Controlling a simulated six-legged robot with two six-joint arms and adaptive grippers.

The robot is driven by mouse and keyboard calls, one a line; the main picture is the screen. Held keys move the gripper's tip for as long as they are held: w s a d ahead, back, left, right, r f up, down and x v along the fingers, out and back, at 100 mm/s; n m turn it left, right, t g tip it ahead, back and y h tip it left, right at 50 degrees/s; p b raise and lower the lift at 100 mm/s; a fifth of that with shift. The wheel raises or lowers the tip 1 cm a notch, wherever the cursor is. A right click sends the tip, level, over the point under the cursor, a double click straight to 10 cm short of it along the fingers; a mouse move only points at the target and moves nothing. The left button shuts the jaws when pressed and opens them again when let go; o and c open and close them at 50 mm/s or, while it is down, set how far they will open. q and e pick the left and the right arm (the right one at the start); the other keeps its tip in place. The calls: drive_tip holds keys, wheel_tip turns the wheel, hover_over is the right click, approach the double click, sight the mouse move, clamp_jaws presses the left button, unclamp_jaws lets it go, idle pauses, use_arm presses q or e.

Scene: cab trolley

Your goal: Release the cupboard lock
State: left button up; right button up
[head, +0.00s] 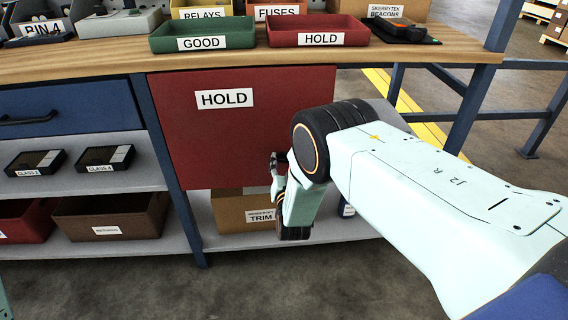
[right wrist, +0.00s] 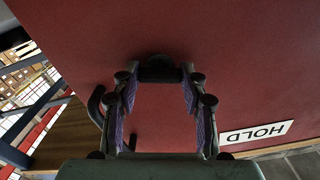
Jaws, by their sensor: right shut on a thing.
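The red cupboard door (head: 225,145) with a white HOLD label hangs under the bench top and looks closed. It fills most of the right wrist view (right wrist: 245,60). My right gripper (head: 277,160) is at the door's lower right, partly hidden by its own arm. In the right wrist view its two fingers (right wrist: 160,80) are shut on a dark knob-like lock part (right wrist: 160,72) against the red door face. A dark curved handle (right wrist: 95,105) shows beside the left finger. The lock is hidden in the head view. My left gripper is not in view.
The wooden bench top (head: 110,62) above carries a green GOOD tray (head: 203,30) and a red HOLD tray (head: 320,28). A TRIM box (head: 235,212) sits on the lower shelf below the door. Blue bench legs and rails (head: 470,100) stand at right.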

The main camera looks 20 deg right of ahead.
drive_tip(key=shift+n, duration=1.7)
drive_tip(key=o, duration=1.1)
drive_tip(key=shift+o, duration=0.2)
drive_tip(key=v, duration=1.2)
